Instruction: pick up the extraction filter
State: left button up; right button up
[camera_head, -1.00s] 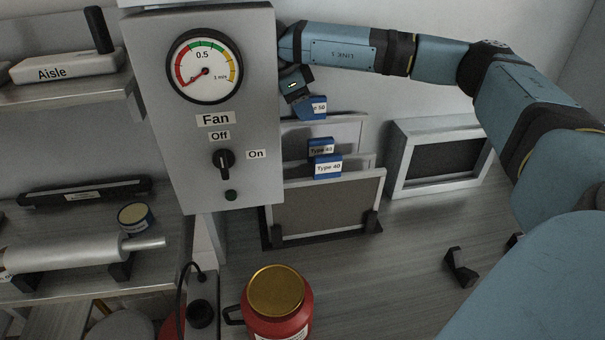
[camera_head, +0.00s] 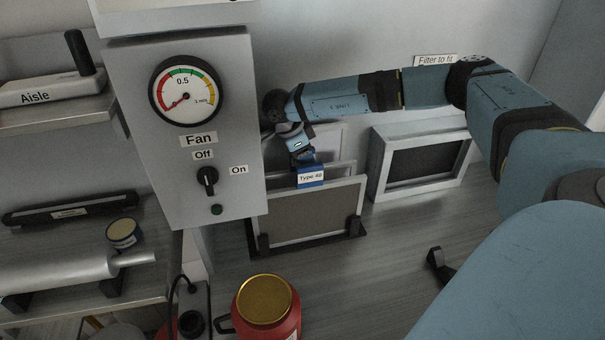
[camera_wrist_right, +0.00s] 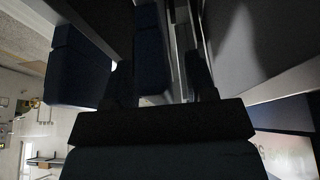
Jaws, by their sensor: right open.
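Framed panel filters stand upright in a dark rack (camera_head: 305,244) below and right of the fan control box. The front filter (camera_head: 315,213) has a grey panel, a pale frame and a blue tab (camera_head: 311,178) labelled "Type 40". More frames stand behind it, partly hidden by my right arm. My right gripper (camera_head: 303,158) is open, just above and behind that front tab, among the tabs. In the right wrist view, a blue tab (camera_wrist_right: 152,50) shows between the two dark fingers; I cannot tell whether they touch it. My left gripper is out of view.
The grey control box (camera_head: 190,130) with gauge and fan switch stands close left of the rack. An empty-looking framed housing (camera_head: 375,180) is at right, under a "Filter to fit" label (camera_head: 435,60). A red jar (camera_head: 266,312) stands in front; the bench between is clear.

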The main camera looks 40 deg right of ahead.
jog(key=shift+d+f, duration=0.1)
jog(key=shift+f, duration=0.15)
jog(key=shift+r, duration=0.1)
grip_shut()
